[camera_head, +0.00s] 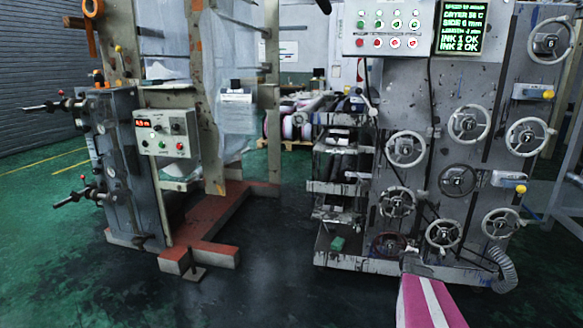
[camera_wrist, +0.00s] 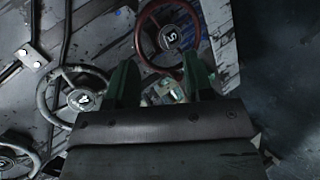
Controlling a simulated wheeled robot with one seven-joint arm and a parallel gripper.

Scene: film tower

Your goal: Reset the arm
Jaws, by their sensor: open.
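My gripper (camera_head: 408,260) is low at the front of the grey machine (camera_head: 395,120), at the end of my pink and white arm. In the wrist view my gripper (camera_wrist: 160,68) has two green fingers spread apart, with nothing held between them. A dark red handwheel marked 5 (camera_wrist: 172,38) lies just beyond the fingertips; whether they touch its rim, I cannot tell. The same red handwheel (camera_head: 388,246) shows in the head view, just left of my gripper.
Several grey handwheels, such as one at middle right (camera_head: 501,223), stick out from the machine. A shelf rack (camera_head: 335,187) stands at its left side. A frame with a control box (camera_head: 167,133) stands at left. Dark floor (camera_head: 265,280) between them is clear.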

